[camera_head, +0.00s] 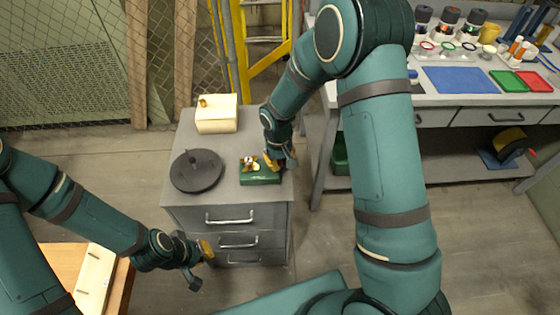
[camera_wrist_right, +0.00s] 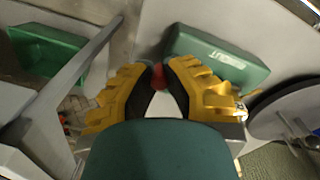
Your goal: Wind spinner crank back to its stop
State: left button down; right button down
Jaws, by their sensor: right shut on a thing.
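A green box-shaped unit (camera_head: 262,178) with brass-coloured parts on top sits at the front right of the grey drawer cabinet's top. It also shows in the right wrist view (camera_wrist_right: 218,57), with white lettering on its side. My right gripper (camera_head: 272,161) is at the top of this unit. In the right wrist view, its yellow fingers (camera_wrist_right: 158,85) are shut on a small red knob (camera_wrist_right: 158,76), apparently the crank handle. The crank arm is mostly hidden by the fingers. My left gripper (camera_head: 202,266) is open and empty, low in front of the cabinet.
A dark round disc (camera_head: 197,179) with a central post lies left of the green unit. A cream box (camera_head: 217,121) stands behind. A workbench (camera_head: 435,104) with mats and bottles is at right, a yellow ladder (camera_head: 265,60) behind.

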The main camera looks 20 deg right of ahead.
aim_at(271, 175)
jog(key=m, duration=0.2)
jog(key=shift+s+a+m, duration=0.25)
jog(key=shift+s+m, duration=0.05)
jog(key=shift+m, duration=0.1)
jog(key=m, duration=0.3)
jog(key=shift+s+a+m, duration=0.3)
jog(key=shift+a, duration=0.1)
jog(key=m+p, duration=0.1)
jog(key=m, duration=0.1)
jog(key=a+m+p, duration=0.1)
jog(key=m, duration=0.1)
jog(key=shift+s+m, duration=0.15)
jog(key=shift+m, duration=0.15)
jog(key=m, duration=0.1)
jog(key=a+m+p, duration=0.1)
jog(key=m, duration=0.1)
jog(key=shift+m+p, duration=0.3)
jog(key=shift+m, duration=0.1)
jog(key=shift+a, duration=0.1)
